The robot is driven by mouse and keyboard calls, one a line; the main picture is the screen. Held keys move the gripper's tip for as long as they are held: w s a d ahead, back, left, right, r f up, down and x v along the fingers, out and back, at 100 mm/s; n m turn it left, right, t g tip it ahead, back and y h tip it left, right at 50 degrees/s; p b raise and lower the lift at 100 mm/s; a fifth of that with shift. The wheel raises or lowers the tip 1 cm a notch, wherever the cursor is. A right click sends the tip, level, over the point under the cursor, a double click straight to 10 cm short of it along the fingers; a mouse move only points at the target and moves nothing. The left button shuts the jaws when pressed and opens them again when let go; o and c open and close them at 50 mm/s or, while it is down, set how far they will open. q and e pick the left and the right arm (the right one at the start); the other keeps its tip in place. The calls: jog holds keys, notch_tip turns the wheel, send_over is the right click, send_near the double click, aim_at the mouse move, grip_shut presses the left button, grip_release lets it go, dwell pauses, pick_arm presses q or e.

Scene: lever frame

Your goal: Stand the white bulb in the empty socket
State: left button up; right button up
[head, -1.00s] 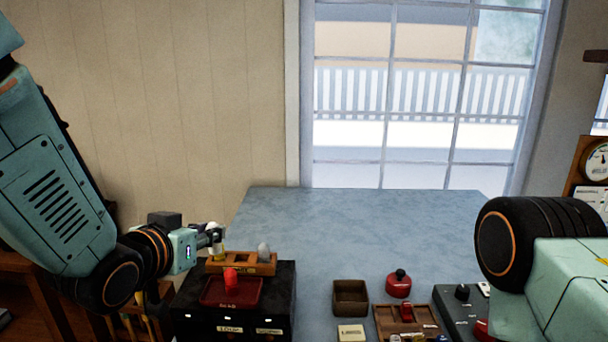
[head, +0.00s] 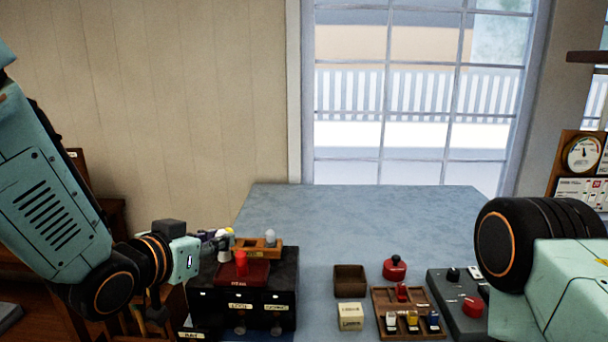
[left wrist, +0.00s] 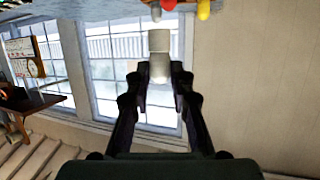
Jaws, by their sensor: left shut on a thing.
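My left gripper (head: 222,238) is shut on the white bulb (left wrist: 159,62), which it holds between its fingertips in the left wrist view. In the head view the held bulb is small, at the left end of the wooden socket rack (head: 258,251). I cannot tell whether it touches the rack. A grey-white bulb (head: 270,237) stands at the rack's right end, with a dark gap to its left. In the left wrist view a red tip (left wrist: 168,5) and a yellow tip (left wrist: 203,9) show at the top edge. My right gripper is out of view.
The rack stands on a black box (head: 285,290) with a red tray. To its right are a brown open box (head: 350,280), a cream block (head: 350,316), a red knob (head: 395,268), a wooden switch tray (head: 408,328) and a grey control panel (head: 450,300). The back of the table is clear.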

pick_arm(q)
jog(key=s+d+f+m+g+h+b, duration=0.1)
jog(key=s+f+m+g+h+b, duration=0.3)
jog(key=f, duration=0.7)
jog(key=shift+s+d+f+m+h+b, duration=0.15)
jog(key=shift+s+f+m+h+b, duration=0.2)
jog(key=shift+s+m+h+b, duration=0.45)
jog(key=s+f+b, duration=0.1)
jog(key=f+b, duration=0.1)
jog(key=f, duration=0.2)
jog(key=s+a+f+m+g+h+b, duration=0.1)
jog(key=s+f+b, duration=0.1)
jog(key=f, duration=0.2)
jog(key=s+a+f+m+g+b, duration=0.1)
jog(key=s+f+b, duration=0.1)
jog(key=f, duration=0.1)
jog(key=shift+a+f+h+b, duration=0.15)
jog(key=shift+f+h+b, duration=0.15)
jog(key=shift+f+h, duration=0.1)
grip_shut()
notch_tip(320, 180, down, 6)
jog(key=s+a+t+b, duration=0.1)
jog(key=a+b, duration=0.1)
jog(key=b, duration=0.1)
jog(key=shift+s+n+y, duration=0.3)
jog(key=shift+n+y, duration=0.1)
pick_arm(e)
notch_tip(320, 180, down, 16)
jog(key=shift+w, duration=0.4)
